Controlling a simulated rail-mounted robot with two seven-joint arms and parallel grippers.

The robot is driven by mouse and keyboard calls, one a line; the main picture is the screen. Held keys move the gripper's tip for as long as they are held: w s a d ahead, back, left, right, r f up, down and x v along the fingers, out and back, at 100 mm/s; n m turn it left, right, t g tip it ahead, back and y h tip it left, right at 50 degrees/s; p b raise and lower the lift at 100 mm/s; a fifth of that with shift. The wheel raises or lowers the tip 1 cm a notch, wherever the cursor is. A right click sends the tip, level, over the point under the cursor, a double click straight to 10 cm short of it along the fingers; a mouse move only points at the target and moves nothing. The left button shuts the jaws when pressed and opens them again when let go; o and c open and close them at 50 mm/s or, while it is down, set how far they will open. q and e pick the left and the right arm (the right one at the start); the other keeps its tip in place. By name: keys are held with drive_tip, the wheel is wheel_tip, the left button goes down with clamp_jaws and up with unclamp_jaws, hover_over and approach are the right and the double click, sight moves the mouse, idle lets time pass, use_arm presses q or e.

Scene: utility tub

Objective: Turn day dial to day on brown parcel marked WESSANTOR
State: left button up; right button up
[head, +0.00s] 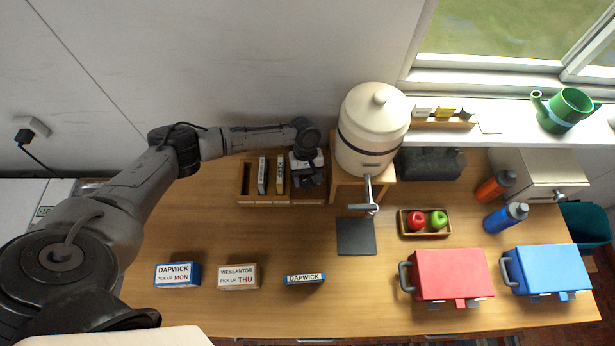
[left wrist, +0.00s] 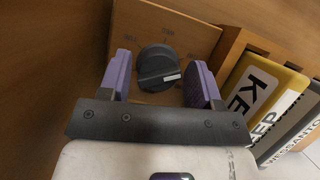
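The brown WESSANTOR parcel (head: 239,277) lies at the table's front left and reads PICK UP THU. The day dial (left wrist: 156,68) is a dark round knob on a wooden block (left wrist: 200,38), with a white mark at its lower right. Faint day labels surround it, too blurred to read surely. My left gripper (left wrist: 162,62) is open, its purple-padded fingers on either side of the knob with gaps visible. In the head view my left gripper (head: 307,172) hangs over the dial block (head: 309,196) and hides the knob. My right gripper is not in view.
A wooden rack (head: 245,198) with upright labelled pieces adjoins the dial block on its left. A cream water urn (head: 372,130) stands close on its right. Blue and small DAPWICK parcels (head: 178,275) (head: 304,279) flank the brown one. Red and blue boxes (head: 450,275) (head: 548,270) stand front right.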

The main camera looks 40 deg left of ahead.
use_arm(q)
drive_tip(key=shift+o, duration=0.8)
drive_tip(key=v, duration=1.4)
drive_tip(key=shift+b, duration=0.35)
drive_tip(key=shift+d, duration=0.1)
drive_tip(key=shift+s, duration=0.1)
